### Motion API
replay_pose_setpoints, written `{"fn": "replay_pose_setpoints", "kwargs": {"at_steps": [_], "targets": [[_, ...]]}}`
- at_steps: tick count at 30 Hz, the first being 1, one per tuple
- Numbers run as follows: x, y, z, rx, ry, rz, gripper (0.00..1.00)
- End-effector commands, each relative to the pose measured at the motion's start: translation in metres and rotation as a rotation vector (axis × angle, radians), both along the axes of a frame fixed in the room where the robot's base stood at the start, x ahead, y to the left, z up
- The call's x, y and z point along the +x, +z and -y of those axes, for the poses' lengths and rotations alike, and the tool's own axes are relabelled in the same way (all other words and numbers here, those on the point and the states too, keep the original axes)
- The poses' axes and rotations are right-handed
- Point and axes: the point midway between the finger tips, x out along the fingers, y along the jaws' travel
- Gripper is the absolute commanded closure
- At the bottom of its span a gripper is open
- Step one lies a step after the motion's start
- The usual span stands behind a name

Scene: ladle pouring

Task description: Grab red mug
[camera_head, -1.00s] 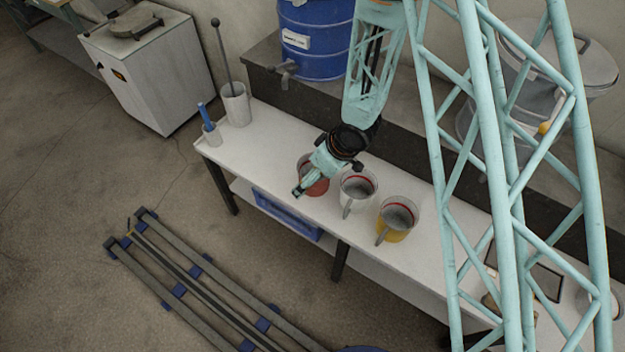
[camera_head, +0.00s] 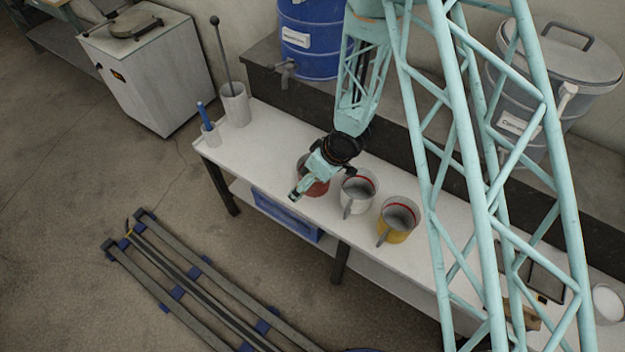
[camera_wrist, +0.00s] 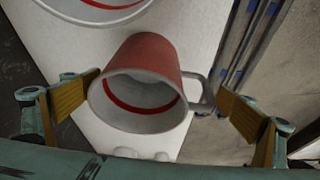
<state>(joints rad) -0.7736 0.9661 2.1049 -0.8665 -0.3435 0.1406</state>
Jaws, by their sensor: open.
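The red mug (camera_head: 318,187) stands on the white table (camera_head: 262,140), partly hidden behind my gripper (camera_head: 305,190) in the head view. In the wrist view the red mug (camera_wrist: 155,62) shows its open top, with a red ring inside and a grey handle on the right. My gripper (camera_wrist: 160,108) is open, its yellow-padded fingers on either side of the mug. The left pad is close to the mug's rim, and the right pad is beyond the handle. I cannot tell whether either pad touches.
A white mug (camera_head: 357,190) stands just right of the red mug, and a yellow mug (camera_head: 397,222) stands beyond it. A tall white holder (camera_head: 235,105) and a small cup (camera_head: 211,135) are at the table's left end. A blue barrel (camera_head: 316,40) stands behind.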

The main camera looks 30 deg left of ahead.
Motion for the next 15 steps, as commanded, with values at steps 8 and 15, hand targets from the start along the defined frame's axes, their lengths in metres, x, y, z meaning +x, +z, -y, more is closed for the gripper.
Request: {"fn": "replay_pose_setpoints", "kwargs": {"at_steps": [8,15], "targets": [[0.0000,0.0001,0.0000,0.000,0.000,0.000,0.12],[0.0000,0.0002,-0.0001,0.000,0.000,0.000,0.24]]}}
